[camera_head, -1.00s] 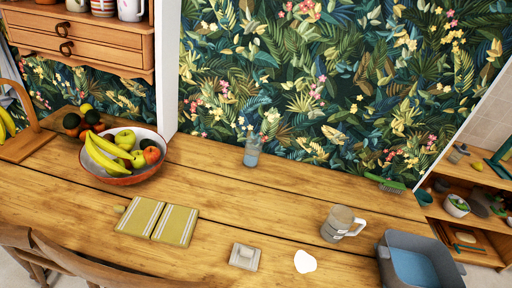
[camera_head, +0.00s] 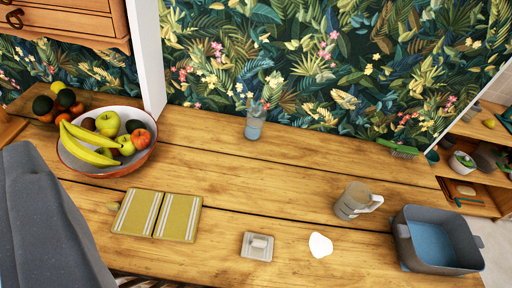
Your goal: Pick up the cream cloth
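No cloth of a plain cream colour is certain in the head view. A small pale square piece (camera_head: 257,246) with a raised middle lies near the table's front edge; I cannot tell if it is cloth. To its right is a flat, rounded, bright white patch (camera_head: 320,245), too washed out to identify. To its left lies a folded-looking mustard piece with pale stripes (camera_head: 157,215), in two panels. No gripper fingers show, so whether my gripper is open or shut is hidden.
The wooden table (camera_head: 225,165) holds a fruit bowl (camera_head: 85,168), a glass (camera_head: 255,122), a mug (camera_head: 355,201), a grey bin (camera_head: 437,240) and a green brush (camera_head: 398,148). A large grey shape (camera_head: 50,220), perhaps part of me, covers the lower left.

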